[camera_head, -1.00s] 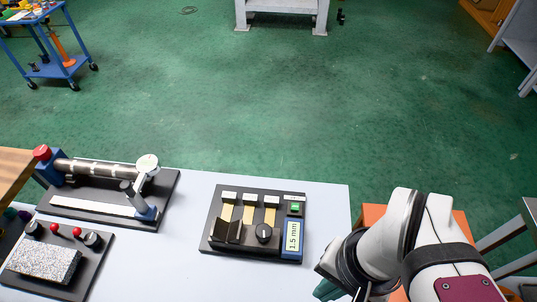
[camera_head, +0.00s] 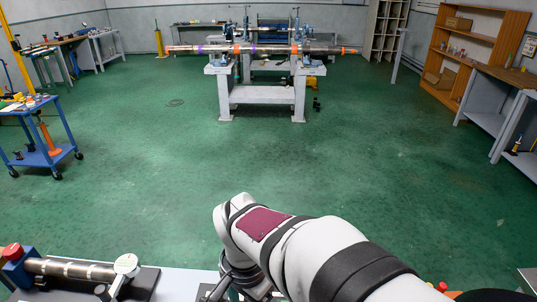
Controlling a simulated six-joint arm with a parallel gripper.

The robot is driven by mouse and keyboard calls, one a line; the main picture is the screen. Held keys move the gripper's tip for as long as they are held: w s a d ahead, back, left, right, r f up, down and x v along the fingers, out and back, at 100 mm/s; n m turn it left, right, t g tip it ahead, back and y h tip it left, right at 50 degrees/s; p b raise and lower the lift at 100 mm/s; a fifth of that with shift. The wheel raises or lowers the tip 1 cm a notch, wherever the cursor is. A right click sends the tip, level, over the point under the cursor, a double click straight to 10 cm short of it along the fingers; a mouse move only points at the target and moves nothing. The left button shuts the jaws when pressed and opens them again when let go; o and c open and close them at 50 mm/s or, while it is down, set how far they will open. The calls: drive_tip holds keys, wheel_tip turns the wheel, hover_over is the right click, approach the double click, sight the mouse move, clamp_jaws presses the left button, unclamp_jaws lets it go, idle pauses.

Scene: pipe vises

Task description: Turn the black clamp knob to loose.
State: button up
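No black clamp knob can be made out for certain in the head view. The near table (camera_head: 185,284) shows only as a strip at the bottom, and much of its top is out of frame or behind my arm. My gripper (camera_head: 228,288) is partly in view at the bottom edge, pointing down over the table. Its fingertips are cut off or hidden, so its opening cannot be seen.
A far grey workbench (camera_head: 262,95) carries a long pipe (camera_head: 265,49) with coloured bands across blue vises. A blue cart (camera_head: 40,153) stands at the left, shelves (camera_head: 470,55) and benches at the right. The green floor between is clear.

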wheel_tip(320, 180, down, 11)
drive_tip(key=shift+r, duration=0.15)
clamp_jaws()
idle(0.4)
